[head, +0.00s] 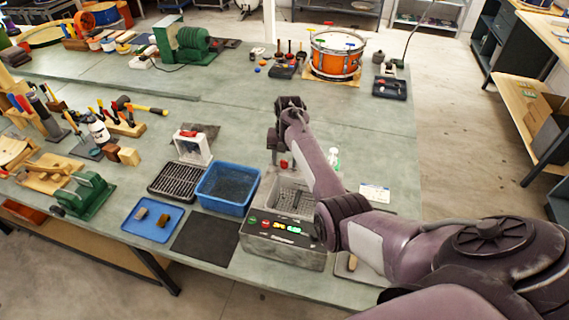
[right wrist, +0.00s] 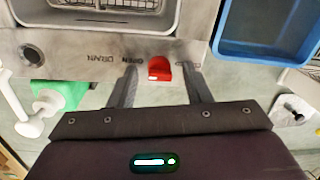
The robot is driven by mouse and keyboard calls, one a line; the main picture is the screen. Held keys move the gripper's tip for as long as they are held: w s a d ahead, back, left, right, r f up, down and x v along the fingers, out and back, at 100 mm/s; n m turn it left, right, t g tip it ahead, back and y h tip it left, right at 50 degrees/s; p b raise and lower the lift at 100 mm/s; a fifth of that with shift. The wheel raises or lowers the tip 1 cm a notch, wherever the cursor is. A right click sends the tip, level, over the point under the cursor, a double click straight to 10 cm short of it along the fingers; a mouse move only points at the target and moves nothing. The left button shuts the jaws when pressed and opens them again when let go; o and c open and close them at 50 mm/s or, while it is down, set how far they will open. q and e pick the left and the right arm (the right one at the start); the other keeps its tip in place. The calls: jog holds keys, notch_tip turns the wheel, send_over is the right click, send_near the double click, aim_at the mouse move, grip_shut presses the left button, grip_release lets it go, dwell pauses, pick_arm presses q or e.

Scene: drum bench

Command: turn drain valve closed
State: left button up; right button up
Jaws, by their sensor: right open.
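The red drain valve handle (right wrist: 159,70) shows in the right wrist view on the grey back edge of the cleaner, beside the upside-down words OPEN and DRAIN. The cleaner (head: 283,250) is a metal tank with a wire basket and a lit front panel in the head view. My right gripper (right wrist: 160,66) is open, one finger on each side of the red handle. I cannot tell whether the fingers touch it. In the head view my right arm crosses above the cleaner and partly hides it. My left gripper is not in view.
A blue tub (head: 228,187) stands directly left of the cleaner. A black rack (head: 173,182), a dark mat (head: 209,238) and a blue tray (head: 152,220) lie farther left. A white spray bottle (right wrist: 30,120) with green is near the gripper. The bench behind the cleaner is mostly clear.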

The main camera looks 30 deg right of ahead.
jog(key=shift+c, duration=1.6)
jog(key=c, duration=0.6)
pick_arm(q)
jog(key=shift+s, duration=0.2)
pick_arm(e)
jog(key=shift+c, duration=0.2)
